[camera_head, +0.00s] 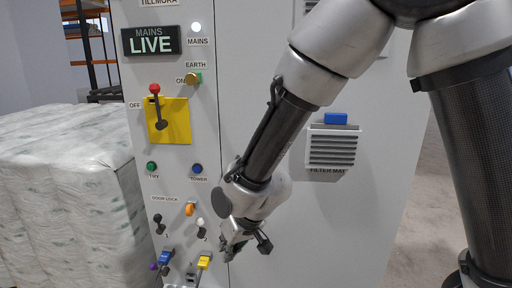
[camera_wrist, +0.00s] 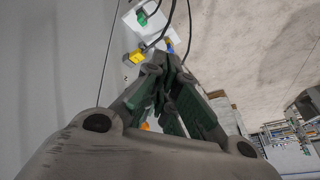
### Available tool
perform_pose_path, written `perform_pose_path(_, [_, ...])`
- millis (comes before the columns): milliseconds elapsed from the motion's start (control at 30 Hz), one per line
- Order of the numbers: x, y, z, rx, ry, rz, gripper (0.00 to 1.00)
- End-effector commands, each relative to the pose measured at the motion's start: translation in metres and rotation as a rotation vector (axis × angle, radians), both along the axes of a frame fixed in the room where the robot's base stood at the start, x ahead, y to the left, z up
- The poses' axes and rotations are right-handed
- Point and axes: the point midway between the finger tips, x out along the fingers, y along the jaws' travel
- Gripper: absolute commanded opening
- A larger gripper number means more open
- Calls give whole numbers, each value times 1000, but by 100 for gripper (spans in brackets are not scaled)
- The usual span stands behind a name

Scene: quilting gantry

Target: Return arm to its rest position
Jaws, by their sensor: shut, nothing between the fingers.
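My gripper (camera_head: 232,250) hangs low in front of the grey cabinet (camera_head: 245,90) in the head view, its arm reaching down from the upper right. In the wrist view my gripper (camera_wrist: 172,65) has its fingertips close together, with nothing held between them. The fingers point toward a yellow connector (camera_wrist: 134,57) and a white plate with a green part (camera_wrist: 142,17), apart from them. The fingers' exact distance from the cabinet face is hard to tell.
The cabinet carries a lit LIVE sign (camera_head: 150,41), a red-knobbed lever (camera_head: 156,104) on a yellow plate, a yellow-handled part (camera_head: 204,261) low down and a filter vent (camera_head: 332,147). A wrapped bale (camera_head: 68,190) stands left. Bare floor (camera_head: 410,235) shows right.

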Motion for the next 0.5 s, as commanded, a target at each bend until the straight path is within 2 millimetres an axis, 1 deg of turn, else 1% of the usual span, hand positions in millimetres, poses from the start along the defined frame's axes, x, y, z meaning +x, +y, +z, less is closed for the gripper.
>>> perform_pose_path(33, [2, -40, 21, -56, 38, 7, 0])
perform_pose_path(67, [0, -64, 31, -94, 64, 12, 0])
perform_pose_path(100, [-2, -95, 44, -138, 94, 17, 0])
perform_pose_path(167, [-7, -142, 65, -194, 131, 11, 0])
perform_pose_path(200, [-11, -173, 79, -224, 152, 0, 0])
perform_pose_path(267, [-19, -219, 99, -263, 178, -29, 0])
perform_pose_path(300, [-26, -248, 113, -283, 190, -54, 0])
perform_pose_path(367, [-39, -289, 131, -303, 201, -105, 0])
perform_pose_path(400, [-48, -315, 143, -309, 200, -148, 0])
perform_pose_path(500, [-69, -367, 167, -300, 169, -278, 0])
